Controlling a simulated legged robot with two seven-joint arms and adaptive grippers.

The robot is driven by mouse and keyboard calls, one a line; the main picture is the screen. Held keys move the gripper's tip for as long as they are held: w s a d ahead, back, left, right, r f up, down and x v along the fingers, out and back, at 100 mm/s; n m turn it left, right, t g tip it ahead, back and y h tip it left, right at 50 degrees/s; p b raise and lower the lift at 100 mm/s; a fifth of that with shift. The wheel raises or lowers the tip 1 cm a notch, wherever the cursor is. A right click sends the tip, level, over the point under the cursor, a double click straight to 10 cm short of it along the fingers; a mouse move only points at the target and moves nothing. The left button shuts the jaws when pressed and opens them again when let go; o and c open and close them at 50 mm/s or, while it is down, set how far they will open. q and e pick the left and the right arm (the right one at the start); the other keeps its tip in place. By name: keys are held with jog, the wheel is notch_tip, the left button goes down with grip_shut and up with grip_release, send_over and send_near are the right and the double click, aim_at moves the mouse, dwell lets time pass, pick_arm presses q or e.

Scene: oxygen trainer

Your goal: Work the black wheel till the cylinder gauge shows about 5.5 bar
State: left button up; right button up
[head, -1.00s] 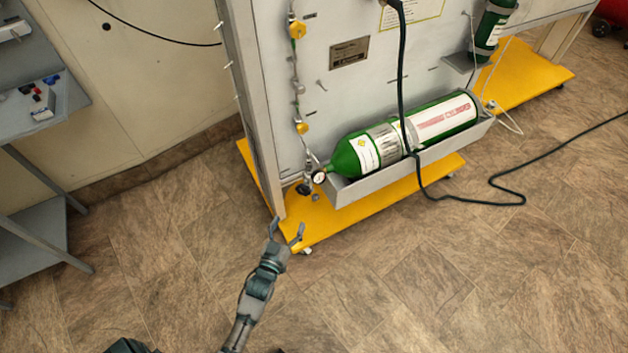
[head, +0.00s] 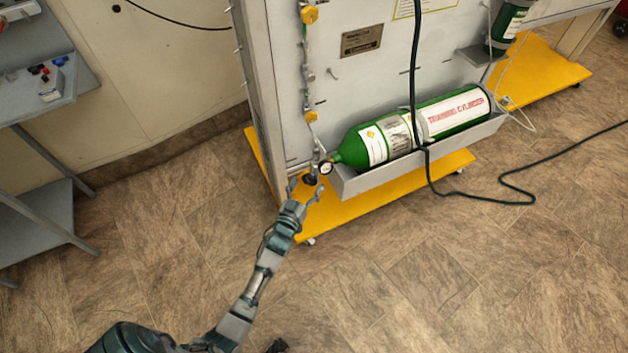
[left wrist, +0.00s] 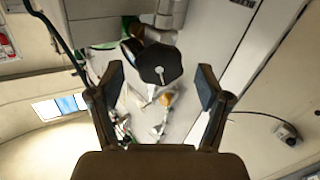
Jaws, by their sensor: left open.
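The black wheel (left wrist: 160,62) shows in the left wrist view, between and just beyond my open fingertips. In the head view the wheel (head: 310,179) is small and dark, at the valve on the neck end of the green cylinder (head: 460,113). The cylinder gauge (head: 326,168) is a small white dial with a dark rim beside the wheel. Its reading is too small to tell. My left gripper (head: 306,187) is open around the wheel's near side in the head view; contact cannot be told. My right gripper is not in view.
The cylinder lies in a grey tray (head: 400,178) above a yellow wheeled base (head: 345,214). A dark hose (head: 412,90) hangs in front of the cylinder and runs across the floor. A grey shelf unit (head: 40,100) stands at left. The floor in front is clear.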

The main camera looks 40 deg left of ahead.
pick_arm(q)
jog(key=shift+x, duration=1.15)
jog(key=shift+r, duration=0.1)
jog(key=c, duration=1.2)
jog(key=shift+o, duration=0.2)
jog(key=shift+r+m, duration=0.2)
jog(key=shift+m, duration=0.5)
jog(key=m, duration=0.3)
jog(key=shift+f+p, duration=0.2)
jog(key=shift+p, duration=0.2)
jog(key=o, duration=1.2)
jog(key=shift+c, duration=0.2)
